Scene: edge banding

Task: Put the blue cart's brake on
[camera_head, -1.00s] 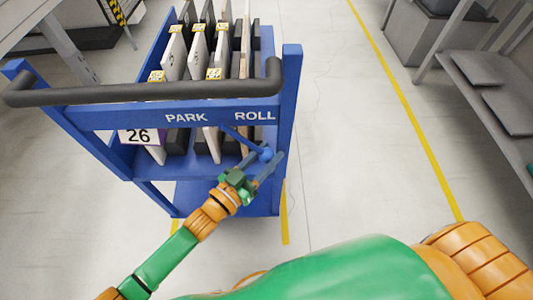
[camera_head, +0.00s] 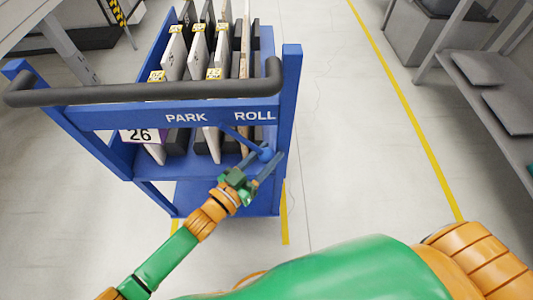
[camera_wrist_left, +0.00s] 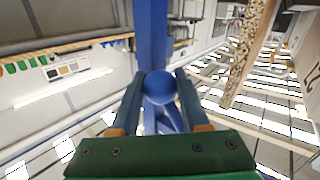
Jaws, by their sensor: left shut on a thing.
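The blue cart (camera_head: 288,100) stands in front of me with a dark push handle (camera_head: 140,93). Its front bar carries the words PARK on the left and ROLL on the right. A blue brake lever with a round knob (camera_head: 265,154) hangs below the bar, with the knob under ROLL. My left gripper (camera_head: 270,163) has its fingers on either side of the knob. In the left wrist view the ball knob (camera_wrist_left: 159,88) sits between the two fingers, which are shut on it. My right gripper is not in view.
The cart carries several upright panels (camera_head: 174,55) with yellow labels and a 26 tag (camera_head: 140,136). A grey shelf (camera_head: 490,90) stands at the right. The floor between cart and shelf is clear, with a yellow line (camera_head: 410,120).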

